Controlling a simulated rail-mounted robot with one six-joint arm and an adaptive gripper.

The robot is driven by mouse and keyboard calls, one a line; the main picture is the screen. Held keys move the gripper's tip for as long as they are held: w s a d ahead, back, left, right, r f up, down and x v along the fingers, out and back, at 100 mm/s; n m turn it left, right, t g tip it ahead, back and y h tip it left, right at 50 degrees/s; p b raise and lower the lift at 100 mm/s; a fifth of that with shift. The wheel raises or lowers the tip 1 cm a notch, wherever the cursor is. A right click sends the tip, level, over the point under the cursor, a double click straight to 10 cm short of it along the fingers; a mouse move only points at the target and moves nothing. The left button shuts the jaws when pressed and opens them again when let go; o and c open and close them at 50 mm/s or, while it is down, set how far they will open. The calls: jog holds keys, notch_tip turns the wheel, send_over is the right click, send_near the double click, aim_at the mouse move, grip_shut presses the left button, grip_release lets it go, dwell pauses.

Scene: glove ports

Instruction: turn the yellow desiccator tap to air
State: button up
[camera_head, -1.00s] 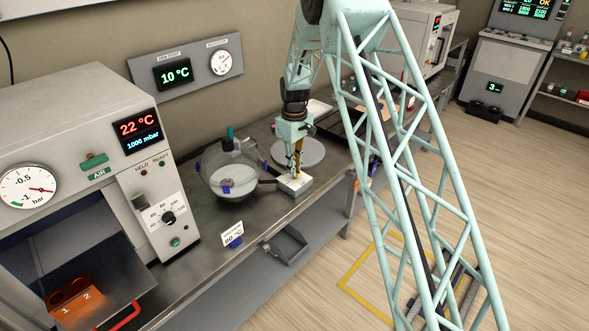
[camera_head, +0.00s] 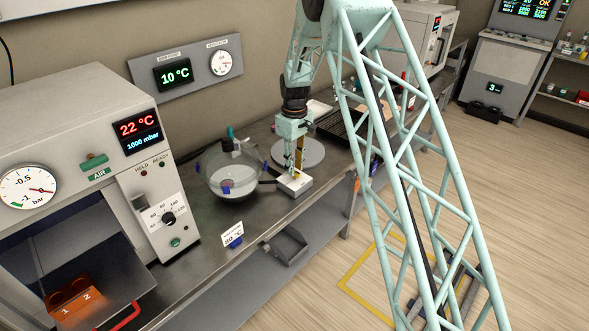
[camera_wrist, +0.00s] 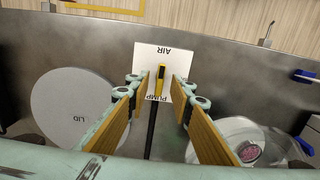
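The yellow tap (camera_wrist: 160,80) stands on a white plate (camera_wrist: 151,62) marked AIR at one end and PUMP at the other. In the wrist view the tap's narrow handle lies along the AIR–PUMP line. My gripper (camera_wrist: 156,86) is open, its two fingers on either side of the tap with gaps to it. In the head view my gripper (camera_head: 295,165) points down over the white tap block (camera_head: 294,184) and largely hides the tap. The glass desiccator (camera_head: 232,183) stands left of the block and shows at lower right in the wrist view (camera_wrist: 228,140).
A grey disc marked LID (camera_wrist: 75,108) lies close behind the tap block on the bench. A dark hose (camera_wrist: 151,130) runs from the block's PUMP end. The oven (camera_head: 85,130) stands at left with its door open. The bench front edge is close to the block.

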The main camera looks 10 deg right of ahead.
notch_tip(320, 180, up, 11)
dwell(0.6)
jog(key=shift+f, duration=0.1)
jog(key=s+r+m+t+b, duration=0.1)
jog(key=s+r+m+t, duration=0.15)
jog(key=s+r, duration=2.55)
jog(key=s+m+t+b, duration=0.1)
jog(key=s+m, duration=0.3)
jog(key=s, duration=3.1)
jog(key=shift+s+b, duration=0.35)
jog(key=shift+b, duration=0.1)
